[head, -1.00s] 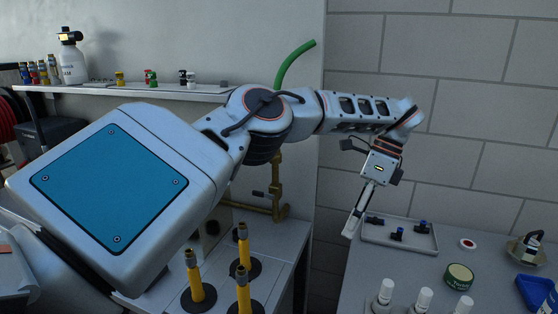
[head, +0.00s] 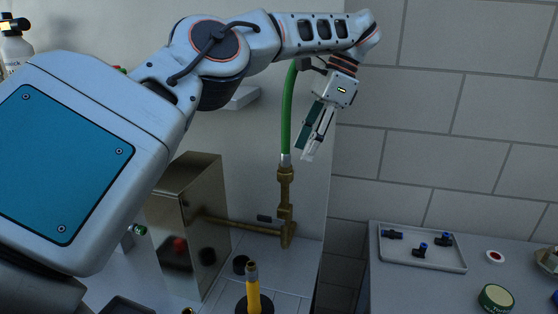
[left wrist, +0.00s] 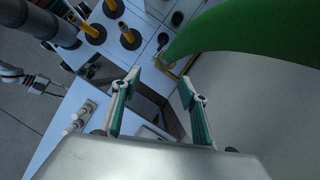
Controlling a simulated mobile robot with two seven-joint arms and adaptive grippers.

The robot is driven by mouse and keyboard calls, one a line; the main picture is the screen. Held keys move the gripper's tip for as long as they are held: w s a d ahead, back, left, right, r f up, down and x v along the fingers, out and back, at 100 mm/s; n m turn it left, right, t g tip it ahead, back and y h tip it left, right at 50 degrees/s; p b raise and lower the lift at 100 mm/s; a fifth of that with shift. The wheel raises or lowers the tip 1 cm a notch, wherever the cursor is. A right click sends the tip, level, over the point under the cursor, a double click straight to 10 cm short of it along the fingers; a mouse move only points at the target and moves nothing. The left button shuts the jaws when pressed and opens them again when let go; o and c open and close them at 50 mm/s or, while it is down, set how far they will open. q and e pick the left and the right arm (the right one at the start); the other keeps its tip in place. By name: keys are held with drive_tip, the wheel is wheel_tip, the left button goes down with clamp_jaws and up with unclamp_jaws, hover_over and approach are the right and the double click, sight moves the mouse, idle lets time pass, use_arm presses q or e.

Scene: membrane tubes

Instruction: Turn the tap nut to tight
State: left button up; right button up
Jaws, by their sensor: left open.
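The brass tap (head: 287,211) stands upright against the wall in the head view, fed by a horizontal brass pipe. A green hose (head: 288,110) runs down into the brass nut (head: 285,174) at its top, with a pale metal collar just above the nut. My left gripper (head: 311,138) is open and empty, up and right of the nut and beside the hose, apart from the nut. In the left wrist view its two fingers (left wrist: 160,92) are spread, and the hose (left wrist: 240,30) fills the top right. What looks like my right gripper (left wrist: 50,90) is small at the left edge; its jaws are unclear.
A metal box (head: 185,220) stands left of the tap. A yellow post (head: 252,288) on a black base is on the bench in front. A grey tray (head: 375,258) with several black-and-blue fittings lies on the right bench, with a green tin (head: 496,298) nearby. A gap separates the benches.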

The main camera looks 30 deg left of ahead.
sight(290, 164)
use_arm(q)
drive_tip(key=shift+a+x, duration=0.2)
drive_tip(key=shift+x, duration=1)
drive_tip(key=shift+a+x, duration=0.2)
drive_tip(key=shift+x, duration=1.05)
drive_tip(key=shift+a+x, duration=0.25)
drive_tip(key=shift+x, duration=0.95)
drive_tip(key=shift+w+r, duration=0.15)
drive_tip(key=c, duration=1.1)
